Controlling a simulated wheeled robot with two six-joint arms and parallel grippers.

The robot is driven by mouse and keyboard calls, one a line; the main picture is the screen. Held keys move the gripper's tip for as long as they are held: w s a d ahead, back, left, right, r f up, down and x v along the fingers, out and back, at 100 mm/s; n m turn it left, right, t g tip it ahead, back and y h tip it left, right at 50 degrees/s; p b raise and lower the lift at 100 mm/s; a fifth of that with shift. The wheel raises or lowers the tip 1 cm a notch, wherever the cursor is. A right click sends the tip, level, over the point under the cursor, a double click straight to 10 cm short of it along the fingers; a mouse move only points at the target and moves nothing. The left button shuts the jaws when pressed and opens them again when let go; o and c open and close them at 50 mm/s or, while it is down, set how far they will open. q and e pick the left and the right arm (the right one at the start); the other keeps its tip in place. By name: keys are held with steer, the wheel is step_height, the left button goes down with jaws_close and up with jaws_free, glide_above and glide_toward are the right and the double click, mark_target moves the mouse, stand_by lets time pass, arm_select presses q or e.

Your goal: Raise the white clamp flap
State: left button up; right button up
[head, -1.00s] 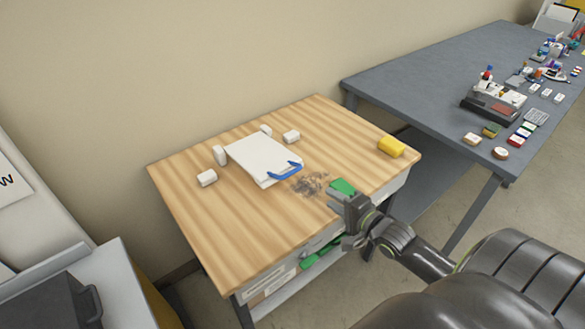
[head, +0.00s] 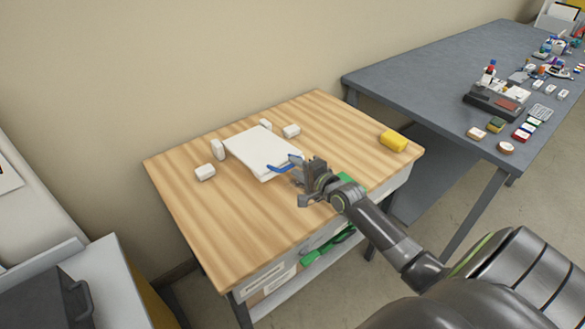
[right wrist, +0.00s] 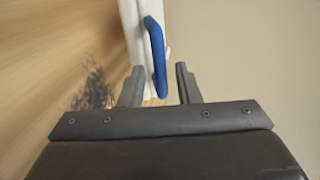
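The white clamp flap (head: 258,150) lies flat on the wooden table, with a blue handle (head: 284,165) at its near right edge. My right gripper (head: 303,183) is at the handle end of the flap, low over the table. In the right wrist view its two fingers are apart. There the blue handle (right wrist: 156,55) runs ahead of them, its lower end appearing between the fingertips, and a strip of the white flap (right wrist: 132,30) shows beside it. Whether a finger touches the handle cannot be told. My left gripper is not in view.
White blocks (head: 205,172) stand around the flap's far and left sides. A yellow block (head: 393,141) sits at the table's right corner. A green thing (head: 350,180) is partly behind my right arm. The wooden table's (head: 215,220) front left is clear. A grey table (head: 430,85) with small items stands right.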

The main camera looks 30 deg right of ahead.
steer(key=shift+x, duration=1.25)
steer(key=shift+c, duration=0.3)
jaws_close()
